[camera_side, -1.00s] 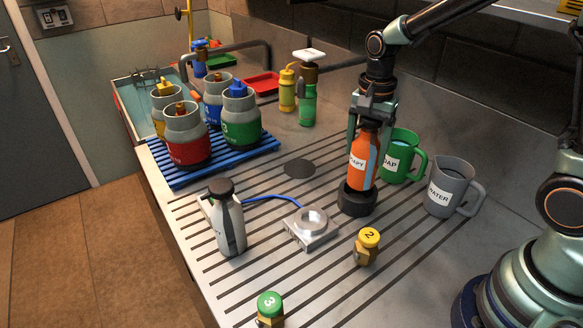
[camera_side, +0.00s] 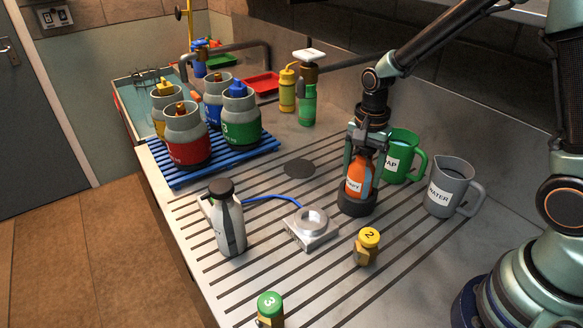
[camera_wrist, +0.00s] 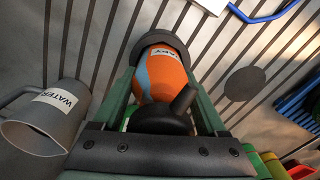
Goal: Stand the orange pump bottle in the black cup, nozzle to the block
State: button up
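The orange pump bottle (camera_side: 359,176) stands nearly upright with its lower part inside the black cup (camera_side: 357,204). In the wrist view the bottle (camera_wrist: 165,72) shows its white label, and the black cup (camera_wrist: 158,42) rings its base. The black nozzle (camera_wrist: 184,99) points to the upper right in the wrist view; it cannot be made out from the side. My gripper (camera_side: 366,165) has a finger along each side of the bottle and looks shut on it. A yellow-capped block marked 2 (camera_side: 367,247) stands in front of the cup. A green-capped block marked 3 (camera_side: 270,310) is at the front edge.
The grey WATER jug (camera_side: 449,188) and green jug (camera_side: 404,156) stand close to the right of the cup. Several canisters stand on the blue rack (camera_side: 211,162). The counter between is clear.

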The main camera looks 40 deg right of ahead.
jog(key=o, duration=0.3)
jog(key=shift+o, duration=0.2)
jog(key=shift+r, duration=0.1)
notch_tip(320, 180, up, 12)
jog(key=shift+f, duration=0.25)
jog(key=shift+s+r+n, duration=0.2)
jog(key=shift+r+n, duration=0.1)
jog(key=shift+r, duration=0.3)
jog(key=s+a+r+n+t, duration=0.1)
jog(key=s+r+n+t, duration=0.3)
jog(key=s+n, duration=0.5)
jog(key=shift+r+n+t, duration=0.35)
jog(key=shift+n+t, duration=0.45)
jog(key=shift+n, duration=1.2)
